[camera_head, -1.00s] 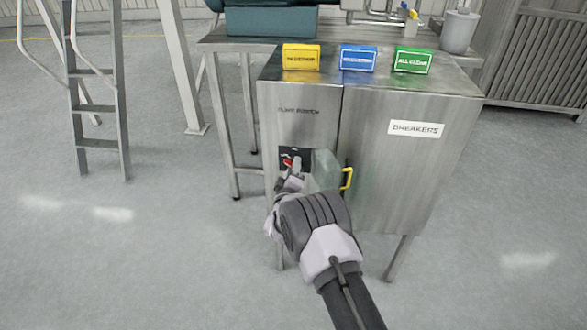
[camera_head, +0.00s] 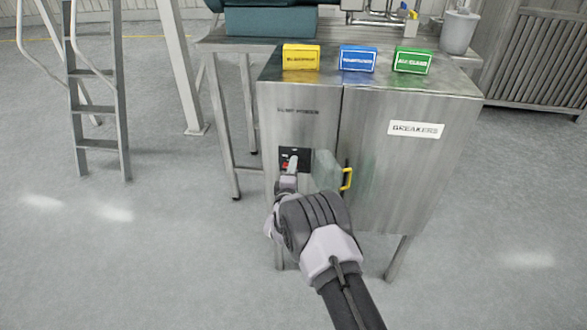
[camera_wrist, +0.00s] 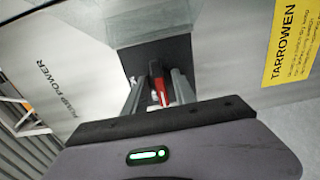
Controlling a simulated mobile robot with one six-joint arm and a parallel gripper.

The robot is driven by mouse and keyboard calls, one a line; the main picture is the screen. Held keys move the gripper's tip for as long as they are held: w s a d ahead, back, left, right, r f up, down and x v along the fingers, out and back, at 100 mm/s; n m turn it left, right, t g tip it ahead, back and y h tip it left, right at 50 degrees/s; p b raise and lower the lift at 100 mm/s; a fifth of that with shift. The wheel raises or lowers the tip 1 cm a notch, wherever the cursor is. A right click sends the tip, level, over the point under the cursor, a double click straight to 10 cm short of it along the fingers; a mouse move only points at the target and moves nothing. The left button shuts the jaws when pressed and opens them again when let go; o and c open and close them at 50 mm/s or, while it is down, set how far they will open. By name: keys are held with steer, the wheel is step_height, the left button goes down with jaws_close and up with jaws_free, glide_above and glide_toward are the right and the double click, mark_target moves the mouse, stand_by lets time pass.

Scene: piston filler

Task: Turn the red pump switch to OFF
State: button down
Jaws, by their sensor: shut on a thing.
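The red pump switch (camera_wrist: 160,88) sits on a black plate (camera_wrist: 158,58) on the steel cabinet's left front, under the words "PUMP POWER". In the wrist view my gripper (camera_wrist: 158,92) has one finger on each side of the red handle and is shut on it. In the head view the switch (camera_head: 286,164) shows as a small patch of red, mostly hidden behind my gripper (camera_head: 290,170). The OFF and ON marks cannot be read. A clear cover (camera_head: 326,170) stands swung open to the right of the switch.
A yellow handle (camera_head: 347,179) sticks out right of the clear cover. The cabinet door (camera_head: 400,170) carries a "BREAKERS" label. Yellow, blue and green signs (camera_head: 357,59) stand on top. A ladder (camera_head: 97,100) is at the left. The floor around is clear.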

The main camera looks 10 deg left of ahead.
stand_by(0.3)
steer(key=c, duration=1)
jaws_free()
steer(key=s+p, duration=0.2)
steer(key=s, duration=0.3)
steer(key=s+p, duration=0.2)
steer(key=s, duration=0.4)
steer(key=s+p, duration=0.2)
steer(key=s, duration=0.4)
steer(key=shift+s+a, duration=0.25)
